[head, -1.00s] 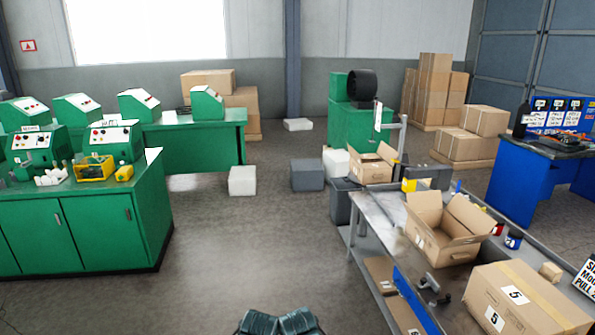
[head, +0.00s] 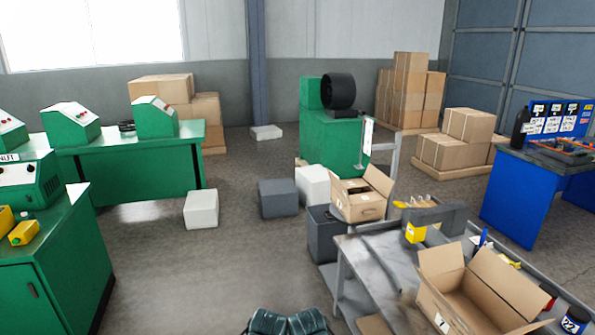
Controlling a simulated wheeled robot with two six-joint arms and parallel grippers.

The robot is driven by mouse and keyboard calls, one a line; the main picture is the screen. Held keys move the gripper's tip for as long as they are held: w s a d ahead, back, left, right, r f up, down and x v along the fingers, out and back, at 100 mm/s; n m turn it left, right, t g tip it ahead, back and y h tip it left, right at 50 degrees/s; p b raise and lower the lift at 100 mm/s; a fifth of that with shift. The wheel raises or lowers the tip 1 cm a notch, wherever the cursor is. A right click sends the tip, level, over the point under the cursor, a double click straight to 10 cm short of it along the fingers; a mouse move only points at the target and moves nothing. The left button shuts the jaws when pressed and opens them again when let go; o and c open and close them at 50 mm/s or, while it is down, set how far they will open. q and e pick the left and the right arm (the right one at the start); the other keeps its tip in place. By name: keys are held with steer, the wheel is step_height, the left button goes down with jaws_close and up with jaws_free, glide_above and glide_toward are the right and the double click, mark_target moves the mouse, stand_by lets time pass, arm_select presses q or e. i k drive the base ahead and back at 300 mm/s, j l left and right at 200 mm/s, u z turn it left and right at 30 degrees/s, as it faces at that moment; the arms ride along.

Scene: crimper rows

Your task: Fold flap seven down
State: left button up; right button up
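An open cardboard box (head: 462,310) with a label that seems to read 7 stands on the grey metal bench at the lower right. Its far flaps (head: 443,258) stand up, and a large flap (head: 508,280) leans outward on the right. The box's lower front is cut off by the picture edge. A second open box (head: 358,207) stands farther back, its flaps raised and its label too small to read. Neither of my grippers can be made out; only dark parts of my own body show at the bottom middle.
The grey bench (head: 375,262) holds a yellow container (head: 415,233) and a dark can (head: 574,320). A dark grey bin (head: 325,232) stands at its far end. Green cabinets (head: 50,262) are at left.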

mark_target(337, 183)
steer(key=i+j+z, duration=0.2)
steer(key=i, duration=0.25)
steer(key=i+j+z, duration=0.15)
steer(key=i, duration=0.35)
steer(key=i+j+z, duration=0.2)
steer(key=i+j, duration=0.7)
steer(key=i+j+z, duration=0.1)
steer(key=i+j, duration=0.4)
steer(key=i+j+z, duration=0.1)
steer(key=i+j, duration=0.4)
steer(key=j, duration=0.15)
steer(key=i+j, duration=0.45)
steer(key=j, duration=0.15)
